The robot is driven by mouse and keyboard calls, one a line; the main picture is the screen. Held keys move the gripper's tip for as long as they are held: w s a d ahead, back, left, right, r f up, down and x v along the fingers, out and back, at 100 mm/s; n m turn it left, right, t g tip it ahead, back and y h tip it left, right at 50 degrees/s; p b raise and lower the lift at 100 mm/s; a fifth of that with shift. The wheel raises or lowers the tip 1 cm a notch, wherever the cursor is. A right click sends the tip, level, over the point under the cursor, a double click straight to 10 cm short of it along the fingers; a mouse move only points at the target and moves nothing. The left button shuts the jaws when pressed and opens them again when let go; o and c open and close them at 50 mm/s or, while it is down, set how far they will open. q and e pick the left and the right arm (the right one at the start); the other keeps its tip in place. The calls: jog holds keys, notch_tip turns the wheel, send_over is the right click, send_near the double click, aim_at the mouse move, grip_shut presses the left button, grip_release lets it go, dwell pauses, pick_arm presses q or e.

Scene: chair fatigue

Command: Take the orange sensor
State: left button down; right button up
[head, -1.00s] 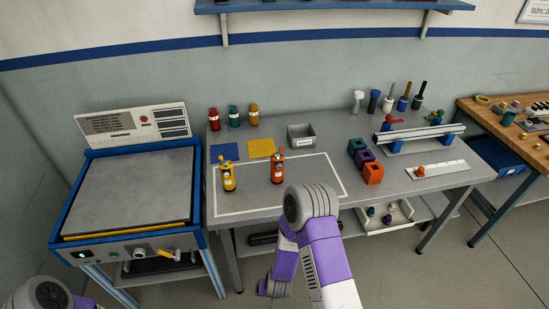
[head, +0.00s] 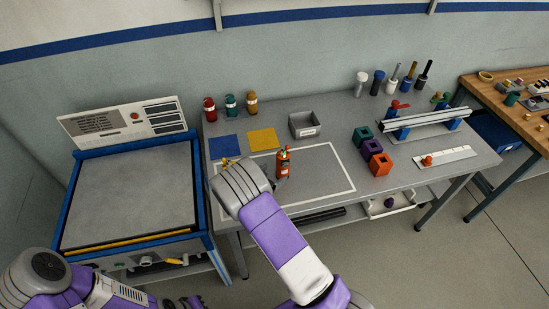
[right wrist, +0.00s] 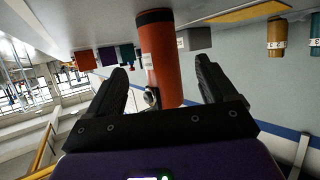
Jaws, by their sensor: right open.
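In the right wrist view, which is upside down, the orange sensor (right wrist: 165,62) shows large between the two black fingers of my right gripper (right wrist: 163,72). The fingers are open, with a gap on each side of it.
A yellow sensor (head: 225,163) is mostly hidden behind my right arm. A grey bin (head: 304,125), blue mat (head: 223,147) and yellow mat (head: 263,139) lie behind. Several coloured blocks (head: 381,164) stand to the right. The outlined area right of the orange sensor is clear.

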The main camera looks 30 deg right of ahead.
aim_at(283, 166)
jog(key=x, duration=0.5)
jog(key=r+x, duration=0.1)
jog(key=x, duration=0.1)
jog(key=shift+w+d+f+b, duration=0.1)
jog(key=shift+w+d+b, duration=0.1)
jog(key=shift+d+b, duration=0.2)
jog(key=shift+c, duration=0.2)
jog(key=c, duration=1.1)
